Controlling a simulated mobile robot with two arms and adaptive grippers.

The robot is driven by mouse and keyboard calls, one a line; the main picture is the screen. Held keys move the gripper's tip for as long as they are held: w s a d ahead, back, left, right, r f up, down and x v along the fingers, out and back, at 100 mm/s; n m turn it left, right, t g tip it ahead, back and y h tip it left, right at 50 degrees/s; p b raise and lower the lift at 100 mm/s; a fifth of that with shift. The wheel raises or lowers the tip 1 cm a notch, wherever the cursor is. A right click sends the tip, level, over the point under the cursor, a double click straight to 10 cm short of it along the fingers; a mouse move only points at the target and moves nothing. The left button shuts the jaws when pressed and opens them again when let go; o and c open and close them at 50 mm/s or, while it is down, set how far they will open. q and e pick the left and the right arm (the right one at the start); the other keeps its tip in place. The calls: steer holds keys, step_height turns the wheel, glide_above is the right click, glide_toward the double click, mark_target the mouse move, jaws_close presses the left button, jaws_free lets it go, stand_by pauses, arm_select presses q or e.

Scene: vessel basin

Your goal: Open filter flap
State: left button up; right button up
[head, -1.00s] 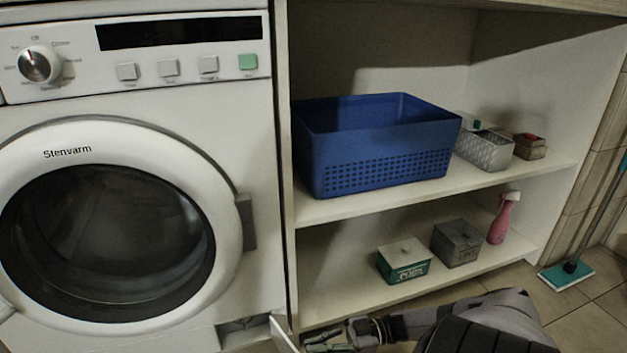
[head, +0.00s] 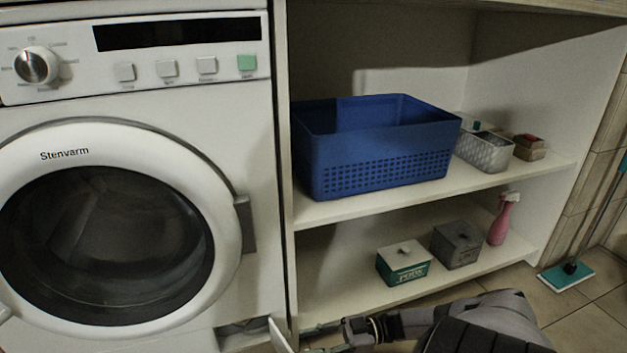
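The filter flap (head: 281,336) is a small white panel at the bottom right of the washing machine (head: 250,140). It stands swung out from the machine, with a dark filter recess (head: 243,327) showing to its left. My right gripper (head: 318,340) is low at the bottom edge, just right of the flap, below the shelf unit. Its fingers are small and partly cut off, and I cannot tell whether they touch the flap. My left gripper is not in view.
The round washer door (head: 228,190) is shut. The shelf unit (head: 430,285) on the right holds a blue basket (head: 385,160), small boxes and a pink spray bottle (head: 503,220). A teal mop (head: 566,275) stands on the tiled floor at the far right.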

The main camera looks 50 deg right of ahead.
steer(key=shift+w+d+r, duration=0.1)
steer(key=shift+w+d, duration=0.1)
steer(key=v, duration=1.2)
steer(key=shift+s+a, duration=0.2)
